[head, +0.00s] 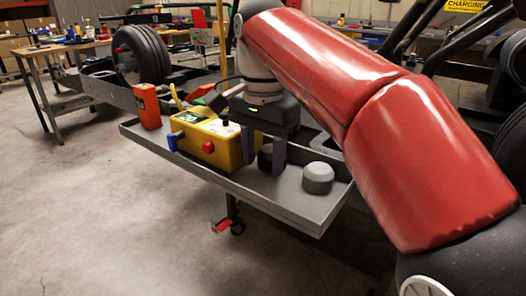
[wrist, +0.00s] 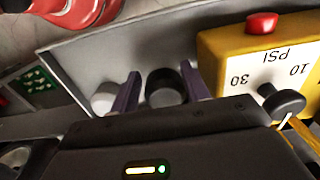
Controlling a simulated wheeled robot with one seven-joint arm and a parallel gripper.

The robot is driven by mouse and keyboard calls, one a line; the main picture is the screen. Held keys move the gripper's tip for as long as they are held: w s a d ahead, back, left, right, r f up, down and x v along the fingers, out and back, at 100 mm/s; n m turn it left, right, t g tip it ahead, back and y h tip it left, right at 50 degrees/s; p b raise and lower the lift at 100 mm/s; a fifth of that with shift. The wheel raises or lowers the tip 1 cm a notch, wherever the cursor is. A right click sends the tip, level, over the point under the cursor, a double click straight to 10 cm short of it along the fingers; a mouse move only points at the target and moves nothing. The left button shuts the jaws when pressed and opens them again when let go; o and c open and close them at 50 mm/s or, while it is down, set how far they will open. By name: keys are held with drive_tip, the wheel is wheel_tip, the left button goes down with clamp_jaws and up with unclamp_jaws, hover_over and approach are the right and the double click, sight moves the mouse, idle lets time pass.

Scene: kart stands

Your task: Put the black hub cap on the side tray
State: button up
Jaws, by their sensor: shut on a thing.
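The black hub cap (head: 265,159) is between the two purple fingers of my gripper (head: 264,167), which points down over the grey side tray (head: 258,198). In the wrist view the black hub cap (wrist: 165,88) also shows between the fingers of my gripper (wrist: 160,72), its lower part hidden by the gripper body. The cap is at the tray's floor or very close above it; I cannot tell whether it touches. The jaws are shut on it.
A grey cap (head: 318,178) stands on the tray just right of my gripper. A yellow PSI box (head: 208,140) with a red button stands close on the left. An orange box (head: 146,107) is at the tray's far left. The tray's front strip is clear.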

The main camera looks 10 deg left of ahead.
drive_tip(key=shift+f+b, duration=0.3)
drive_tip(key=shift+f, duration=0.15)
idle(0.3)
drive_tip(key=o, duration=1.1)
